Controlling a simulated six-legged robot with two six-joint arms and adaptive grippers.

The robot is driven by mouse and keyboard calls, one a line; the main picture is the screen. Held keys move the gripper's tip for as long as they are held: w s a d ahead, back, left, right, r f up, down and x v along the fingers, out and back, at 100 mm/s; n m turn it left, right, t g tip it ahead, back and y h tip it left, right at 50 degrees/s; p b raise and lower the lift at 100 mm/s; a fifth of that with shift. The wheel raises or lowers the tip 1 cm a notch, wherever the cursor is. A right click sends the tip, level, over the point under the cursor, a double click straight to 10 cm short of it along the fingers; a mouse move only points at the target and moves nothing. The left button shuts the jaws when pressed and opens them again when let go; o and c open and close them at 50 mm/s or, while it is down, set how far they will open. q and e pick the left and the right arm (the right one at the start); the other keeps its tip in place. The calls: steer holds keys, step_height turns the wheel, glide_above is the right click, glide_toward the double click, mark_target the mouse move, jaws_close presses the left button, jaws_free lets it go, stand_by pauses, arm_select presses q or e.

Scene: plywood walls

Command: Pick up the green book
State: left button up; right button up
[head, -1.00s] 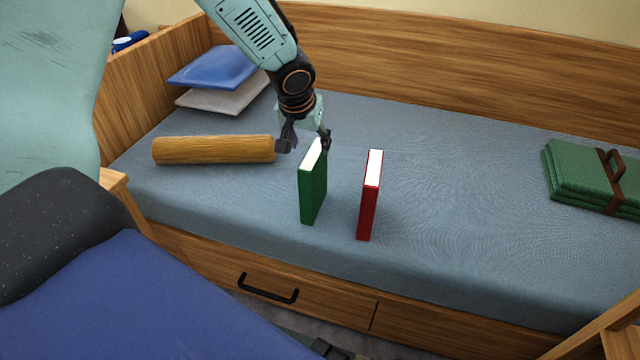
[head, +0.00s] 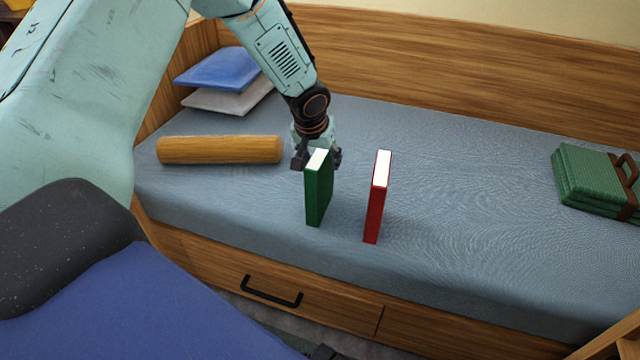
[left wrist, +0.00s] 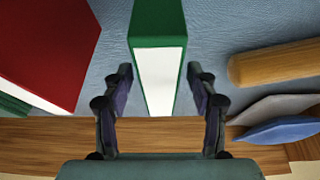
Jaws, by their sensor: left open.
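The green book (head: 318,195) stands upright on the blue-grey mattress, its white page edge facing up. It also shows in the left wrist view (left wrist: 157,22), with its near end between the fingers. My left gripper (head: 318,160) is open at the top of the green book, one finger on each side. In the left wrist view the left gripper (left wrist: 160,90) shows a gap between each finger and the book. The book hides part of the fingers in the head view.
A red book (head: 375,200) stands upright just right of the green one. A wooden-looking roll (head: 220,150) lies to the left, with blue (head: 217,68) and grey (head: 228,98) cushions behind. A folded green blanket (head: 588,178) lies far right. The mattress (head: 470,210) between is clear.

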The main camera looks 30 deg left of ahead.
arm_select(q)
steer(key=shift+f, duration=0.2)
stand_by(0.3)
jaws_close()
stand_by(0.5)
stand_by(0.4)
